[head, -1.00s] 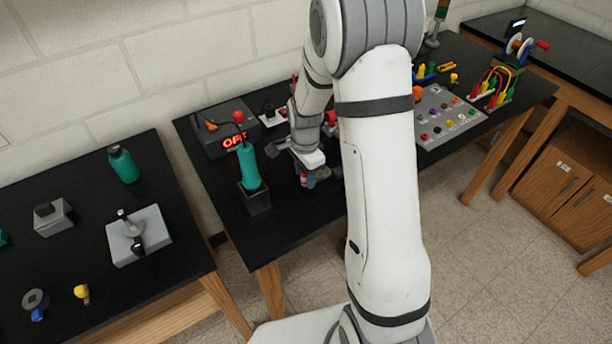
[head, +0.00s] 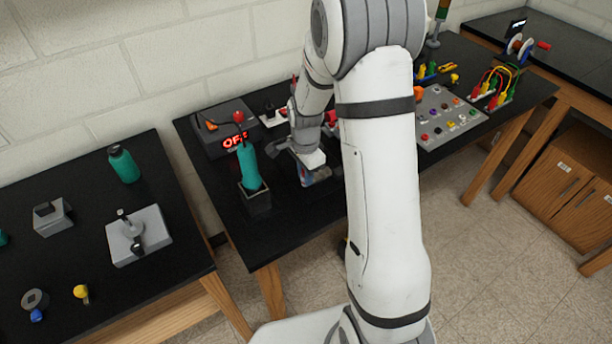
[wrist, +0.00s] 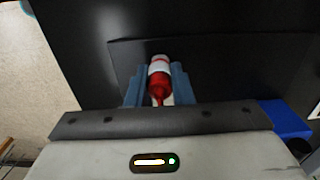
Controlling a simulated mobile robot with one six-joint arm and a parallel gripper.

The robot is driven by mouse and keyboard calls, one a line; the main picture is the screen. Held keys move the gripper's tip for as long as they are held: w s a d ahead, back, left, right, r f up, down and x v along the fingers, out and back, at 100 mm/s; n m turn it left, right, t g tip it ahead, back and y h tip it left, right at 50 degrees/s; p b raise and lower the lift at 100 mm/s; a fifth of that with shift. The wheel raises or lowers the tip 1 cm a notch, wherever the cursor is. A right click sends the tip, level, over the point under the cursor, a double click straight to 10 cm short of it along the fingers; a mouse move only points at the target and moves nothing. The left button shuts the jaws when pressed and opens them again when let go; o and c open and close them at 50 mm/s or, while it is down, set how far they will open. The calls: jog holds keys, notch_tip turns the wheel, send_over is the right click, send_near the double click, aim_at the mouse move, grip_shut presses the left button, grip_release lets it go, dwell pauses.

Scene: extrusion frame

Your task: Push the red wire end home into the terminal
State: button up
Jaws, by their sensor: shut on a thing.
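My gripper (wrist: 157,84) has blue fingers on both sides of a red piece with a white band (wrist: 159,68), which I take to be the red wire end. It is shut on that piece, which points away from the wrist towards a dark surface. In the head view my gripper (head: 317,176) is low over the black bench, partly hidden by my arm. Only blue and a little red show there. I cannot make out the terminal in either view, nor whether the red piece touches anything.
A grey box with a lit red display (head: 232,140) stands left of my gripper. A teal-handled tool (head: 249,168) stands upright in a dark holder (head: 256,203) close by. A button panel (head: 447,115) lies to the right. A blue block (wrist: 287,120) shows at right in the wrist view.

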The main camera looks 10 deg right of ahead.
grip_shut()
jog(key=shift+r, duration=0.1)
jog(key=shift+r+p, duration=1.75)
jog(key=shift+r, duration=1.15)
